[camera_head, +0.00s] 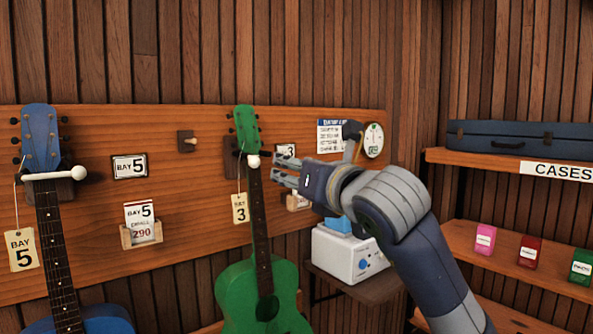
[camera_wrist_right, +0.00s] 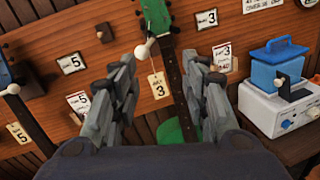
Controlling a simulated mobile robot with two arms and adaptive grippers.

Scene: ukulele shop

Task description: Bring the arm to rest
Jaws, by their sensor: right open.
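My right gripper (camera_head: 286,171) is raised in front of the wall board, just right of the neck of the green ukulele (camera_head: 262,290). In the right wrist view its two fingers (camera_wrist_right: 162,105) are apart with nothing held between them. The green ukulele's neck and a Bay 3 tag (camera_wrist_right: 157,86) show behind the gap between the fingers. In the head view the green ukulele hangs upright from its peg, with its Bay 3 tag (camera_head: 240,208) beside the neck. My left gripper is not in view.
A white device with a blue top (camera_head: 345,255) stands on a small shelf below my right arm. At right, shelves hold a dark case (camera_head: 515,137) and small boxes (camera_head: 485,239). An empty peg (camera_head: 187,142) sits between the ukuleles.

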